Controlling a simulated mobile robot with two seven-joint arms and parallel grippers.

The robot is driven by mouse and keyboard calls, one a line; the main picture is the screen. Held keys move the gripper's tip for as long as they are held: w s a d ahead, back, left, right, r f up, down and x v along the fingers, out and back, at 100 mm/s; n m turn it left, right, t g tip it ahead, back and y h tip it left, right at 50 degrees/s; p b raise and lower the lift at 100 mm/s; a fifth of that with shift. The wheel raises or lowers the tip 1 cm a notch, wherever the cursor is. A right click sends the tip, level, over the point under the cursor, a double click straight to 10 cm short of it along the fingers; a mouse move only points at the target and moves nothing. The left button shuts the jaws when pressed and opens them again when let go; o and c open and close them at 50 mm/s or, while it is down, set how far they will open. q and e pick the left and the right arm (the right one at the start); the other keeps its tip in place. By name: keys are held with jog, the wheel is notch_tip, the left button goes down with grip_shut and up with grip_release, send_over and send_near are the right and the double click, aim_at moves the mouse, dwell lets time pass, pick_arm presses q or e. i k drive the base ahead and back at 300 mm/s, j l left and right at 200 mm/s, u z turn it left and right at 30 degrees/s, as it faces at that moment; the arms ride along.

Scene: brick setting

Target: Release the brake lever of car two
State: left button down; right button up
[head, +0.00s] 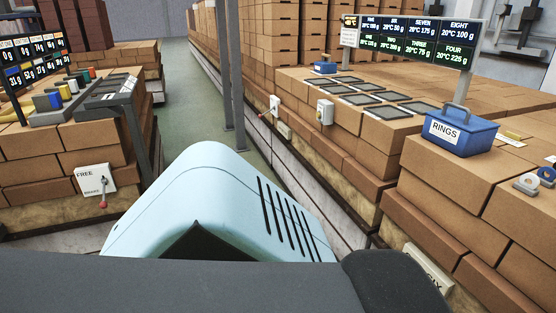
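A white plate marked FREE and BRAKE (92,180) is on the side of the left brick stack. Its small lever (103,196) has a red end and points down, towards the lower part of the plate. No label for car two is readable, so I cannot tell which car this lever belongs to. Neither of my grippers is in view.
Brick stacks stand on both sides of a green floor aisle (195,100) with grey posts (235,80). A blue RINGS box (449,133) sits on the right stack. A partly hidden SIX plate (428,268) is below it. My own body covers the lower middle.

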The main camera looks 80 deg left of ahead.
aim_at(103, 204)
jog(key=u, duration=3.95)
jog(key=i+l+u, duration=0.15)
jog(key=i+l, duration=0.2)
jog(key=i, duration=0.3)
jog(key=i+l+u, duration=0.2)
jog(key=i+l, duration=0.25)
jog(key=i, duration=0.2)
jog(key=i+l+u, duration=0.15)
jog(key=i+l, duration=0.4)
jog(key=i, duration=0.25)
jog(key=i+j, duration=0.15)
jog(key=j, duration=0.2)
jog(key=k+u, duration=0.05)
